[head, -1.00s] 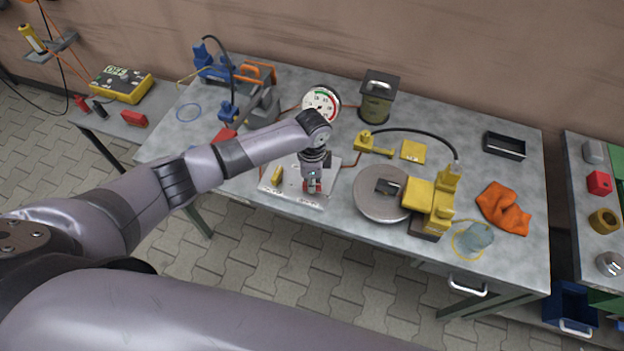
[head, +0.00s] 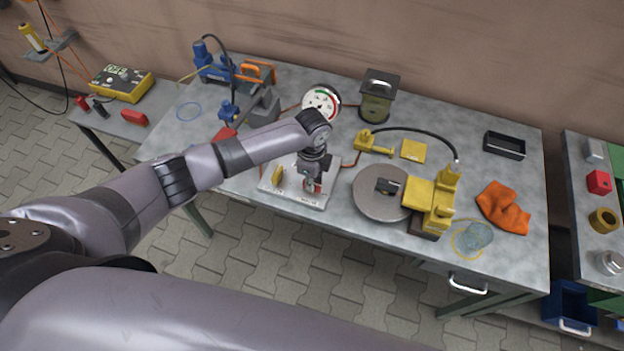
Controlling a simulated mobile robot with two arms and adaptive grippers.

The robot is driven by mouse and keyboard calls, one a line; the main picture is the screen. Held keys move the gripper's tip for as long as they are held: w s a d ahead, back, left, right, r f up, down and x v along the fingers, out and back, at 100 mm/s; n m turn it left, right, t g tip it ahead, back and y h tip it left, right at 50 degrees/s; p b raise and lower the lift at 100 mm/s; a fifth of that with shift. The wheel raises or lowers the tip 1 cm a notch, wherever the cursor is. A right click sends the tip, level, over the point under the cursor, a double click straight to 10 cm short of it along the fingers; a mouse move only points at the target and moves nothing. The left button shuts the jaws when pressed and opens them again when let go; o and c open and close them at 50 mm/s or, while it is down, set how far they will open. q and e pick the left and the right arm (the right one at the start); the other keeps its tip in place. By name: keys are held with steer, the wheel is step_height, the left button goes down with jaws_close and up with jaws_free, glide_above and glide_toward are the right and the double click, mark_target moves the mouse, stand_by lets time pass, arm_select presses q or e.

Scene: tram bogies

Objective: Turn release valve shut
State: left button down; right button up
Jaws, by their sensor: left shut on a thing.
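A pale valve plate (head: 297,201) lies near the front edge of the workbench. A small yellow handle (head: 277,174) stands on its left part. My left gripper (head: 311,186) points down over the right part of the plate. It is shut on a small red valve handle (head: 316,188), mostly hidden by the fingers. I cannot read the plate's labels or tell the handle's exact angle. A round pressure gauge (head: 320,103) with a white face stands behind my wrist. My right gripper is not in view.
A grey disc (head: 380,193) and a yellow clamp-like tool (head: 432,200) stand right of the plate. An orange cloth (head: 503,207) and a black tray (head: 504,145) lie farther right. Blue and orange tools (head: 215,68) stand at back left. The bench's right back is fairly clear.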

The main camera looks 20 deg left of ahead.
arm_select(q)
steer(key=shift+r, duration=0.1)
steer(key=c, duration=1.6)
jaws_free()
steer(key=shift+o, duration=0.2)
step_height(320, 180, up, 12)
steer(key=shift+d, duration=0.1)
